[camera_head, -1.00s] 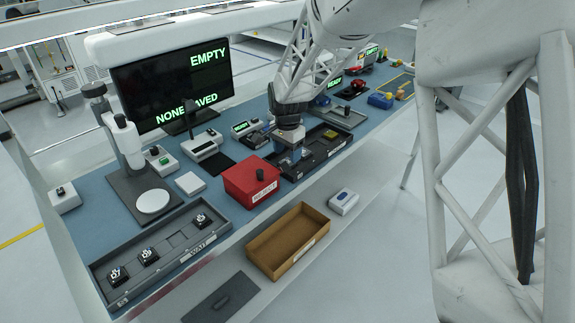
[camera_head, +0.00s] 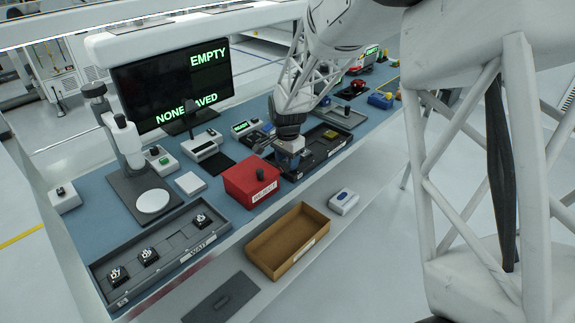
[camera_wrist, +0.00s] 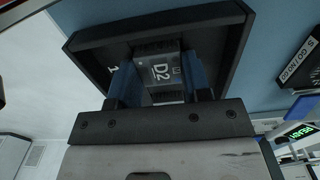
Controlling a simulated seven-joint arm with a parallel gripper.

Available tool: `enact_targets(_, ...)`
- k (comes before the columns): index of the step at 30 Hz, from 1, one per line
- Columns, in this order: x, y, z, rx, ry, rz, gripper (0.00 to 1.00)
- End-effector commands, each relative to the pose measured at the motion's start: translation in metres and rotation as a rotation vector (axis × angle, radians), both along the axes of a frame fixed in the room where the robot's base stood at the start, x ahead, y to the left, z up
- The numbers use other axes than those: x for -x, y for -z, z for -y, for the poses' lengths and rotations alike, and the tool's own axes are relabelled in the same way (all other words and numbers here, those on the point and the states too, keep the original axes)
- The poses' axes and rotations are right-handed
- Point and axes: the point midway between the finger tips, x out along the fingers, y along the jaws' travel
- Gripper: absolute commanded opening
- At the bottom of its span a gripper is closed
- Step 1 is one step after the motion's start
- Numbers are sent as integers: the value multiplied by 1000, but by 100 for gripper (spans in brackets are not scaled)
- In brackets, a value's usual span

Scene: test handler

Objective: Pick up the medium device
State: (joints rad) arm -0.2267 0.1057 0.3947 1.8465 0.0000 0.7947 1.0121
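In the head view my gripper (camera_head: 290,159) is low over the near left part of the dark tray (camera_head: 310,166), and hides the device there. Another device, yellowish on top (camera_head: 330,134), sits farther back. No label shows which device is the medium one.
A red box (camera_head: 240,190) stands close to the left of my gripper. The WAIT tray (camera_head: 180,257) holds three small black devices. The monitor (camera_head: 140,92) reads EMPTY, NONE SAVED.

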Motion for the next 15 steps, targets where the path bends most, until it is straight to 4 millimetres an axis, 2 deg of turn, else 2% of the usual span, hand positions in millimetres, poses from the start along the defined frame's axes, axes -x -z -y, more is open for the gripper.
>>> enact_targets(1,0,0,0,0,0,0,31)
enact_targets(3,0,0,0,0,0,0,23)
enact_targets(15,0,-8,0,0,0,1,23)
